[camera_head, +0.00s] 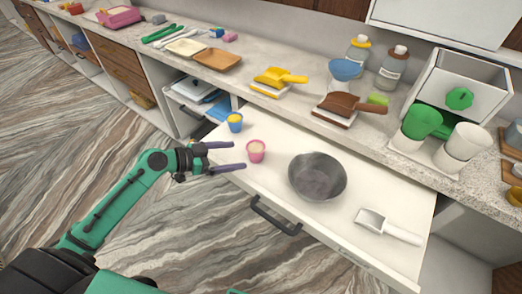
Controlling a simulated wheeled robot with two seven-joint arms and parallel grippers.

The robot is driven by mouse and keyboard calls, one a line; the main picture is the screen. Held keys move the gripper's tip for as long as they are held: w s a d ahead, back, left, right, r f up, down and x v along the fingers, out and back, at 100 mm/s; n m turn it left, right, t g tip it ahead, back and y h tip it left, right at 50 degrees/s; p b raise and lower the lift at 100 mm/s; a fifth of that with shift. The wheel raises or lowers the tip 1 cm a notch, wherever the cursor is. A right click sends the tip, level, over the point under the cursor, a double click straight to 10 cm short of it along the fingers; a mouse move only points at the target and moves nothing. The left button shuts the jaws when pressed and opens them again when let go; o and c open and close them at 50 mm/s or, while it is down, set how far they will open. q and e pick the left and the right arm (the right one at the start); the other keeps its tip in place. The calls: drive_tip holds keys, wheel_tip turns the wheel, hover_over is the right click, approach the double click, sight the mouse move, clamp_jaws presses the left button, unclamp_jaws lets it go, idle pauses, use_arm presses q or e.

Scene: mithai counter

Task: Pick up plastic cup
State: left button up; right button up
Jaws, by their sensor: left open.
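A small pink cup (256,152) with pale contents stands upright in the open white drawer (350,195), near its left end. A blue cup (235,123) with a yellow top stands just behind and left of it. I cannot tell which of them is the plastic cup. My left gripper (238,156) comes in from the left, its two dark fingers apart and pointing right. In the picture its fingertips are just left of the pink cup, with nothing between them. I cannot tell whether they touch it. My right gripper is not in view.
The drawer also holds a grey metal bowl (317,176) and a white-handled scoop (388,226). Its black handle (275,216) sticks out in front. The counter behind carries a yellow scoop (280,78), a brown scoop (347,105), bottles and a green cup (421,121).

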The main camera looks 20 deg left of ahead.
use_arm(q)
drive_tip(key=w, duration=0.1)
drive_tip(key=w+d+f, duration=0.1)
drive_tip(key=w+d+f+p, duration=0.1)
drive_tip(key=shift+w, duration=0.15)
drive_tip(key=x, duration=0.1)
drive_tip(key=p+x, duration=0.1)
drive_tip(key=x, duration=0.2)
drive_tip(key=shift+d+p, duration=0.4)
drive_tip(key=shift+d, duration=0.1)
drive_tip(key=shift+d+f, duration=0.1)
drive_tip(key=shift+f, duration=0.25)
drive_tip(key=c, duration=1.5)
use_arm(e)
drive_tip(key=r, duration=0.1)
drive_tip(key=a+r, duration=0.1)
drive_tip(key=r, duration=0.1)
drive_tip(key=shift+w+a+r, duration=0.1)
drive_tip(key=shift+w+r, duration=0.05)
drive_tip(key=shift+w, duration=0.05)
use_arm(q)
drive_tip(key=shift+r, duration=0.15)
wheel_tip(320, 180, up, 20)
drive_tip(key=b, duration=0.1)
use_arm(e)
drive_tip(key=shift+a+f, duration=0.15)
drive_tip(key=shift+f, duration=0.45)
